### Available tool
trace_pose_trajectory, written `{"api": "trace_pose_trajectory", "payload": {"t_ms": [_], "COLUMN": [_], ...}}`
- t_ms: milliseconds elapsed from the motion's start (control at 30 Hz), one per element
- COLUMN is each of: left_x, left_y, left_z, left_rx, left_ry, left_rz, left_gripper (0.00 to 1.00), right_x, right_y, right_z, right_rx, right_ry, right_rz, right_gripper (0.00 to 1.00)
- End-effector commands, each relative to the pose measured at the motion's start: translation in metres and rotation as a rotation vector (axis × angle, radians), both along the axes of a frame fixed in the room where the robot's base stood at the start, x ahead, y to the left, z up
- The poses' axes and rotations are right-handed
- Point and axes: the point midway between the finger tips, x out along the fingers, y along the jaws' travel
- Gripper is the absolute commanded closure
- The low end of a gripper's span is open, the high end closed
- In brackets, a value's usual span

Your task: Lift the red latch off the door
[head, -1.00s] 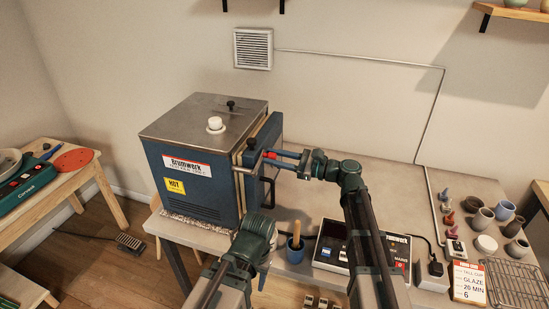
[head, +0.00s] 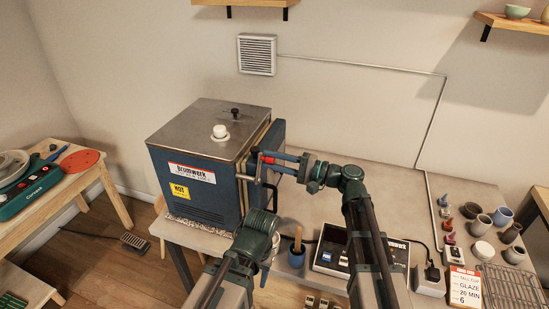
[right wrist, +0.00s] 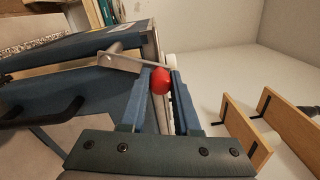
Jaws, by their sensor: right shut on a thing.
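The red latch knob (head: 268,157) is on the front of the blue kiln's door (head: 275,140). In the right wrist view the round red knob (right wrist: 160,81) sits between my two blue fingers, and its grey metal bar (right wrist: 122,60) runs left across the door edge. My right gripper (head: 270,160) reaches in from the right and is shut on the knob. The latch bar still lies against the kiln. My left arm (head: 258,235) is folded low in front of the kiln; its gripper is too hidden to make out.
The kiln (head: 195,170) stands at the table's left, with a white plug (head: 219,131) on its lid. A black door handle (right wrist: 45,115) is near the latch. A blue cup with a wooden tool (head: 297,250), a controller (head: 335,255) and several small pots stand right.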

Motion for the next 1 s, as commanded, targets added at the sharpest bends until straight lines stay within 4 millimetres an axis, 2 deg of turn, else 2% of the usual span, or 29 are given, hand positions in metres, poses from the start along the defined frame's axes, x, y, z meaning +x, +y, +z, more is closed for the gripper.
{"api": "trace_pose_trajectory", "payload": {"t_ms": [500,1000], "left_x": [0.0,0.0], "left_y": [0.0,0.0], "left_z": [0.005,0.005], "left_rx": [0.0,0.0], "left_ry": [0.0,0.0], "left_rz": [0.0,0.0], "left_gripper": [0.5,0.5], "right_x": [-0.026,-0.033], "right_y": [0.008,0.01], "right_z": [0.006,0.006], "right_rx": [-0.117,-0.153], "right_ry": [-0.363,-0.468], "right_rz": [-0.002,-0.001], "right_gripper": [1.0,1.0]}}
